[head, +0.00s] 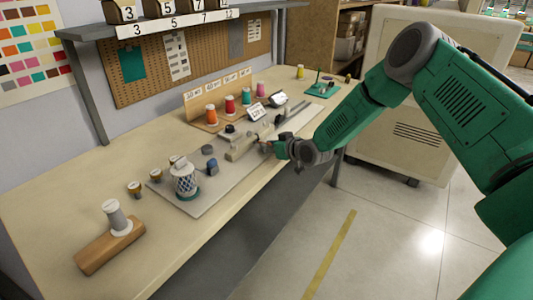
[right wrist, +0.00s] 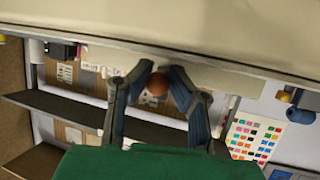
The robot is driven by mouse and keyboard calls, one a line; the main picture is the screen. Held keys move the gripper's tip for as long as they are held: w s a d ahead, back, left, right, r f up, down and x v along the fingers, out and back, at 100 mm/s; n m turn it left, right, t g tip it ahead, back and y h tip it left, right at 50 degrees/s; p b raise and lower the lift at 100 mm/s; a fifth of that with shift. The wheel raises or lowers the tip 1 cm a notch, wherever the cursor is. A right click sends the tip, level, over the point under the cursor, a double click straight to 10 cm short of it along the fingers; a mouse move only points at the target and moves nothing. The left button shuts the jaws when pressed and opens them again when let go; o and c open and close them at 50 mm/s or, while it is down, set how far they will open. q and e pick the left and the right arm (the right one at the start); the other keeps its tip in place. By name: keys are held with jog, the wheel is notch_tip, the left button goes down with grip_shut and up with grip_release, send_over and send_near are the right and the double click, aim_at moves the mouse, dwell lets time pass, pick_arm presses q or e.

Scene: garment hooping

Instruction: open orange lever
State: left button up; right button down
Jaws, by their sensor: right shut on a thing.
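My right gripper (head: 272,147) reaches in from the right to the front side of a beige clamp block (head: 242,149) on the grey base plate (head: 212,200). In the right wrist view its two fingers (right wrist: 158,80) are closed around a round orange-brown knob (right wrist: 158,85), which looks like the end of the orange lever. The lever's shaft and its angle are hidden by the gripper in the head view. My left gripper is not in view.
A checkered spool-like piece (head: 185,181) stands near the plate's left end. A grey spool on a wooden block (head: 108,249) is at the front left. Colored thread spools (head: 230,105) stand along the back. The table's front edge runs below my right arm.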

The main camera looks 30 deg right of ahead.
jog(key=shift+d, duration=0.3)
jog(key=c, duration=1.4)
grip_release()
jog(key=shift+s, duration=0.2)
jog(key=v, duration=1.1)
jog(key=shift+s+d, duration=0.15)
jog(key=shift+s, duration=0.15)
jog(key=shift+f, duration=0.1)
